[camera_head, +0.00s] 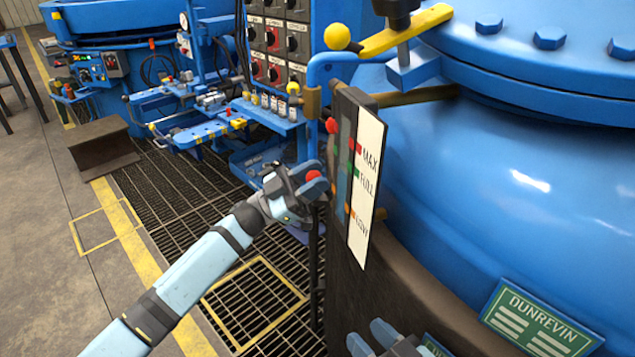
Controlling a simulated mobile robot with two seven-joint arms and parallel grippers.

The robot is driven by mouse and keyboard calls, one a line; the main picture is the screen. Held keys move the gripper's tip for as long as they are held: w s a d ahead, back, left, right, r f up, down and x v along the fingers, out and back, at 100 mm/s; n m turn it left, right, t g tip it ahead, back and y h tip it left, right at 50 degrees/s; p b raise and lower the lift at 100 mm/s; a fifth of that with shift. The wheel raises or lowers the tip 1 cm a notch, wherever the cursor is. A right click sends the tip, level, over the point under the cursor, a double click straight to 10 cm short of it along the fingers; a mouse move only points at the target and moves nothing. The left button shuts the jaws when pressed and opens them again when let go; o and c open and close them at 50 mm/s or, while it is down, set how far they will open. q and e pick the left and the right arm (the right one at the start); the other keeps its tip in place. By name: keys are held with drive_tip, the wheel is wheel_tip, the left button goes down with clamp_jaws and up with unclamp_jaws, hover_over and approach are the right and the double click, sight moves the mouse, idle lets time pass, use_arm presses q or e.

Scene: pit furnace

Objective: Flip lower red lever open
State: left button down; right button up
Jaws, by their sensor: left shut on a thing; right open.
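A level gauge with a white scale plate (367,190) marked MAX, FULL and LOW stands on the side of the big blue vessel (500,190). An upper red knob (331,125) shows at the gauge's left edge. The lower red lever's round knob (313,175) lies between the fingers of my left gripper (308,181), which is shut on it. The fingers hide most of this lever. My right gripper (375,338) is open at the bottom edge, below the gauge and in front of the vessel, and is partly cut off.
A yellow lever with a yellow ball (337,37) and a blue pipe sit above the gauge. A control panel (277,45) and a blue shelf (270,112) stand behind. A green DUNREVIN plate (540,322) is on the vessel. Grating (190,195) covers the floor at left.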

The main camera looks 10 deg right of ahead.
use_arm(q)
drive_tip(key=shift+a+g, duration=0.1)
drive_tip(key=shift+g, duration=0.2)
use_arm(e)
drive_tip(key=shift+a+r, duration=0.1)
drive_tip(key=shift+r, duration=0.2)
use_arm(q)
drive_tip(key=c, duration=1.1)
unclamp_jaws()
use_arm(e)
drive_tip(key=shift+w, duration=0.1)
use_arm(q)
drive_tip(key=shift+f, duration=0.1)
drive_tip(key=shift+p+v, duration=0.6)
drive_tip(key=shift+v, duration=6.25)
use_arm(e)
drive_tip(key=shift+s+d+f+g+h, duration=0.2)
drive_tip(key=shift+d+f+g, duration=0.1)
drive_tip(key=shift+f, duration=0.35)
drive_tip(key=shift+s+d+f+g+h, duration=0.1)
drive_tip(key=shift+d+f+g+h, duration=0.15)
drive_tip(key=shift+f, duration=0.35)
